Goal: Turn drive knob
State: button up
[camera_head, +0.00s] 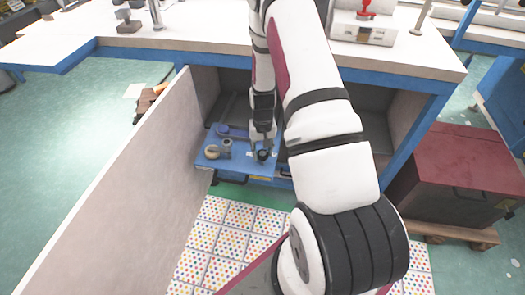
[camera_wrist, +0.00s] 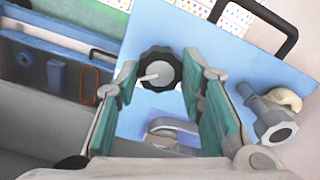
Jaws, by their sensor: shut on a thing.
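The black scalloped knob (camera_wrist: 157,65) sits on a light blue panel (camera_wrist: 140,30) in the wrist view, with a pale pointer mark across its face. My gripper (camera_wrist: 158,77) has its teal-padded fingers on the left and right sides of the knob, shut on it. In the head view the knob (camera_head: 263,156) shows small and dark on the blue panel (camera_head: 235,168) inside the cabinet. My gripper (camera_head: 262,147) reaches down to it from above. My arm hides part of the panel's right side.
A grey cylindrical fitting (camera_wrist: 275,122) with a tan piece stands right of my gripper. A black handle (camera_wrist: 288,38) is at the panel's edge. A grey curved part (camera_wrist: 175,128) lies between the fingers. A cabinet door (camera_head: 125,190) stands open at left; a red-topped box (camera_head: 460,165) stands right.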

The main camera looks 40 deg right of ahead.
aim_at(262, 153)
dwell(0.4)
jog(key=o, duration=1.1)
jog(key=shift+o, duration=0.2)
jog(key=shift+r, duration=0.1)
notch_tip(262, 153, up, 12)
